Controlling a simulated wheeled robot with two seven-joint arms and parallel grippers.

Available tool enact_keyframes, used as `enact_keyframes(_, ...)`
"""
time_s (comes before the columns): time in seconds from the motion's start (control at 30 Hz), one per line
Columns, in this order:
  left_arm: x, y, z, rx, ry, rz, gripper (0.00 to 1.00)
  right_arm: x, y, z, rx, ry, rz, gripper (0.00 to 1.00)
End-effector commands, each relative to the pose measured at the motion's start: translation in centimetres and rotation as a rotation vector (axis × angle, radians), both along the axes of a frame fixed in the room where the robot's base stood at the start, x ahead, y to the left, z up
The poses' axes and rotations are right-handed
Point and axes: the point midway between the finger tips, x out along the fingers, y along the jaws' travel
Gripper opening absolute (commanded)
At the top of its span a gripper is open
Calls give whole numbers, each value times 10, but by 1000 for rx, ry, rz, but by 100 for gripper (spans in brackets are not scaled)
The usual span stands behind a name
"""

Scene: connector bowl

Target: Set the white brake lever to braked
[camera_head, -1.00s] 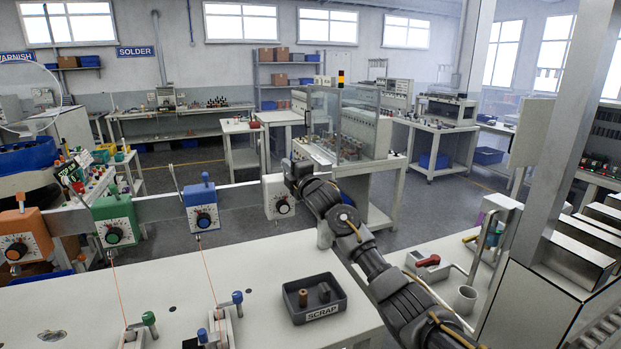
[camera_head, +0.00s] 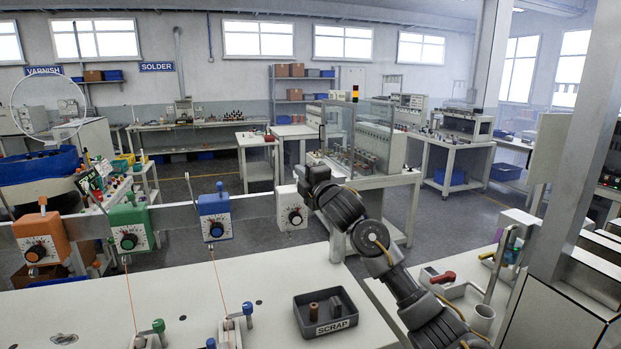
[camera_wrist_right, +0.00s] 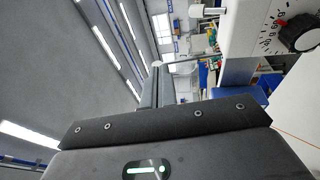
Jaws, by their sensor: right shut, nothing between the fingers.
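The white box (camera_head: 291,212) with a black dial hangs on the grey rail in the head view. It shows close up at the upper right of the right wrist view (camera_wrist_right: 262,28). A short white lever knob (camera_wrist_right: 208,11) sticks out of its top there. The head view does not show the lever clearly, and I cannot tell its setting. My right gripper (camera_head: 303,175) is at the top right of the white box. Its shut, empty fingers (camera_wrist_right: 152,88) are apart from the knob in the wrist view. My left gripper is out of view.
Blue (camera_head: 215,228), green (camera_head: 132,240) and orange (camera_head: 41,252) boxes with dials hang to the left on the rail. A thin rod with a ball tip (camera_wrist_right: 157,64) projects near the white box.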

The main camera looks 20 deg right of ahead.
Motion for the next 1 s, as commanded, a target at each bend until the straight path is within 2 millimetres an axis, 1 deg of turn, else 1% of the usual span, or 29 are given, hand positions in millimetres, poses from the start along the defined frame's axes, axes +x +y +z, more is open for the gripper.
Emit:
enact_keyframes(0.03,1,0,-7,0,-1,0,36,-8,-1,1,-2,-4,0,0)
enact_keyframes(0.1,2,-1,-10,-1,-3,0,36,-17,-3,6,-2,-3,0,0)
enact_keyframes(0.2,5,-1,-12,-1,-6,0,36,-27,-5,12,-1,-2,-1,0)
enact_keyframes(0.3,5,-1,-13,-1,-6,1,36,-32,-6,14,-1,-1,-2,0)
enact_keyframes(0.43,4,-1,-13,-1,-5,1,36,-35,-8,16,0,0,-4,0)
enact_keyframes(0.83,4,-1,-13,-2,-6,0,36,-35,-7,15,1,0,-4,0)
enact_keyframes(0.87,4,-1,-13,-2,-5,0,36,-35,-7,14,2,3,-4,0)
enact_keyframes(0.93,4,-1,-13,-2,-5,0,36,-36,-5,3,16,21,-2,0)
enact_keyframes(0.97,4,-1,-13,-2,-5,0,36,-37,-4,-6,27,36,-2,0)
enact_keyframes(1.0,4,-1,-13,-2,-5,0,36,-39,-2,-21,51,63,-2,0)
